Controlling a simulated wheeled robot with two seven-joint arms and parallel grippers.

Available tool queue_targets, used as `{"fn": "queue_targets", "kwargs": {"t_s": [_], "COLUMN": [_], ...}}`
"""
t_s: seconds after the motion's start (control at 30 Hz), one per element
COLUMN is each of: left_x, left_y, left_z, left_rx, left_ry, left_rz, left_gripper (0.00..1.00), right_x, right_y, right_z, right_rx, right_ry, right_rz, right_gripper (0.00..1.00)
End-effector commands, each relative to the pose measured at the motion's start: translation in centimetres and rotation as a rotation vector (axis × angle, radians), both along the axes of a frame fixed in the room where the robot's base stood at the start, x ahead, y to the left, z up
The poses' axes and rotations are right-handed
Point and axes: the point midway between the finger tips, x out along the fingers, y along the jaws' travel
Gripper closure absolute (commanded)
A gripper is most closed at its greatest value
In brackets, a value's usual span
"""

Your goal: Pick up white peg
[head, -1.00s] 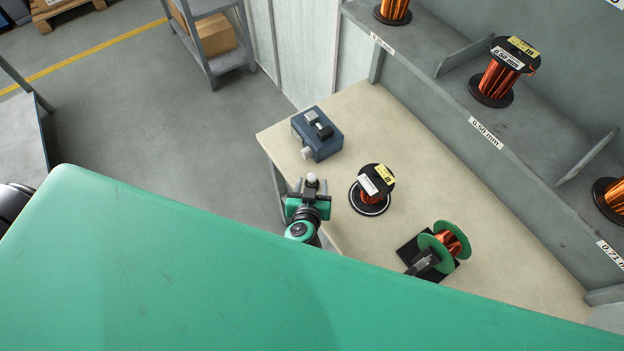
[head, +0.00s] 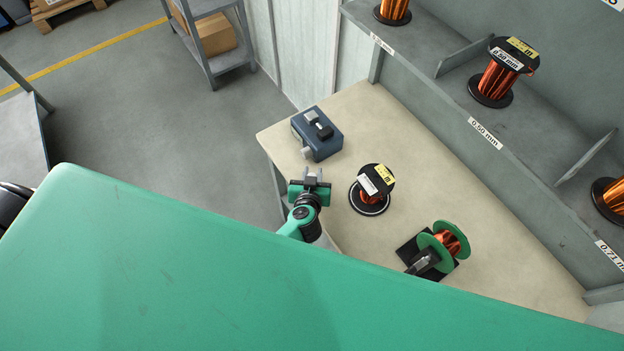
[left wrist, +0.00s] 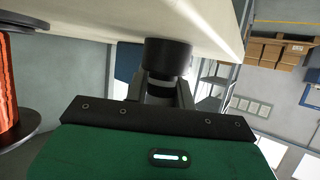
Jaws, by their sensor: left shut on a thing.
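My left gripper (head: 313,176) is at the near left edge of the beige workbench, just in front of the blue box. It is shut on the white peg, which is mostly hidden by the fingers in the head view. My right gripper is not in view.
The blue box (head: 325,138) with a pale knob stands beyond the gripper on the workbench (head: 480,225). A labelled copper spool (head: 369,197) stands to its right. A green-flanged spool (head: 455,242) sits on a black stand. My green body covers the foreground.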

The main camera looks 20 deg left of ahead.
Motion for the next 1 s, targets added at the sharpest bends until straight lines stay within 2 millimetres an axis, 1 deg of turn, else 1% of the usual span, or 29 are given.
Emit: {"fn": "queue_targets", "kwargs": {"t_s": [0.17,0.27,0.37,0.47,0.57,0.67,0.7,0.9,1.0], "left_x": [0.0,0.0,0.0,0.0,0.0,0.1,0.0,0.0,0.1], "left_y": [0.0,0.0,0.0,0.0,0.0,0.1,0.0,0.0,0.0], "left_z": [0.0,0.4,1.4,2.9,5.1,8.0,9.3,14.8,16.8], "left_rx": [0.0,0.0,0.0,0.0,0.0,0.0,0.001,-0.001,-0.001], "left_ry": [0.0,0.0,-0.002,-0.003,-0.005,-0.006,-0.006,-0.006,-0.004], "left_rz": [0.0,0.0,0.001,0.0,-0.001,-0.001,-0.002,-0.002,-0.001], "left_gripper": [0.97,0.97,0.97,0.97,0.97,0.97,0.97,0.97,0.97], "right_x": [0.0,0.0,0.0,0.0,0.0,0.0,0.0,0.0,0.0], "right_y": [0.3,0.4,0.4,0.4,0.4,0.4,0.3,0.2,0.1], "right_z": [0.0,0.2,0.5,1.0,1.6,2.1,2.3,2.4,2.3], "right_rx": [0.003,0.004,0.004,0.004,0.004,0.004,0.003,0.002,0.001], "right_ry": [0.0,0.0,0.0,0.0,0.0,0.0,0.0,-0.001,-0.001], "right_rz": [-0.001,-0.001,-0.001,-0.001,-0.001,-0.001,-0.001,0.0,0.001], "right_gripper": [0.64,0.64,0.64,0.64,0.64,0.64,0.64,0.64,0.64]}}
